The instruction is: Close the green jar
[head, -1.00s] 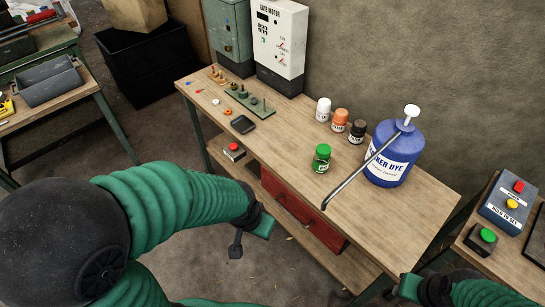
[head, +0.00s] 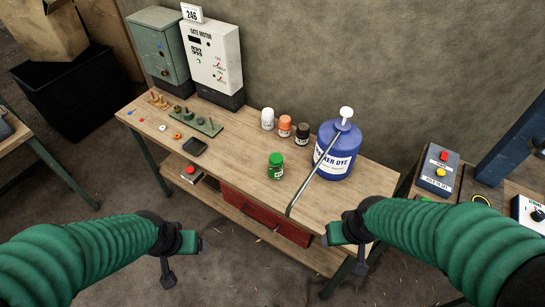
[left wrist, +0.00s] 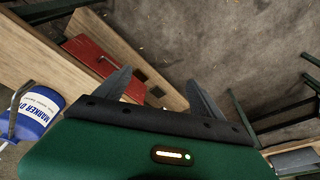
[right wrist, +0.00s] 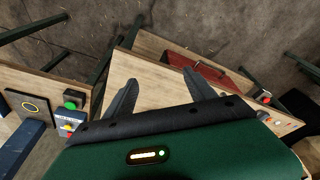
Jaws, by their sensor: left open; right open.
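The green jar (head: 276,166) stands upright on the wooden workbench (head: 238,153), in front of the small white, orange and dark jars. Its top looks green; I cannot tell how the lid sits. My left gripper (head: 168,272) is open and empty, low in front of the bench and left of the jar. Its two fingers (left wrist: 160,90) are spread apart in the left wrist view. My right gripper (head: 357,262) is open and empty near the bench's front right corner. Its spread fingers (right wrist: 160,92) show in the right wrist view. The green jar is not visible in either wrist view.
A blue marker dye bottle (head: 338,150) with a long spout stands right of the jar; the spout reaches to the front edge. White (head: 267,119), orange (head: 285,125) and dark (head: 302,132) jars stand behind. A red drawer (head: 262,215) is below. Bare benchtop lies left of the jar.

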